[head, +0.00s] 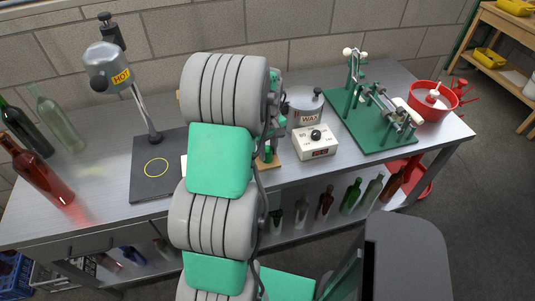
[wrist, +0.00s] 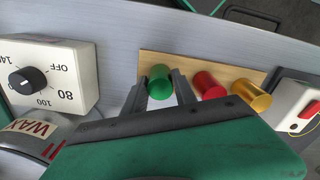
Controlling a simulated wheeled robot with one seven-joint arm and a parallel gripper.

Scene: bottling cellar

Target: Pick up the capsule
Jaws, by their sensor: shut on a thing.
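A green capsule (wrist: 159,76) is in the wrist view, between the two dark fingers of my gripper (wrist: 160,90). The gripper is shut on it. The capsule is at a wooden board (wrist: 148,62); I cannot tell whether its base still touches the wood. A red capsule (wrist: 208,85) and a gold capsule (wrist: 251,95) stand on the board to the right. In the head view my arm hides most of the board, whose edge (head: 272,164) shows beside it.
A white control box (head: 315,142) with a black knob and a wax pot (head: 304,105) stand near the board. A hot-stamp device (head: 109,68), a dark mat (head: 150,185), bottles (head: 37,176), a green-based machine (head: 372,125) and a red bowl (head: 420,104) share the metal bench.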

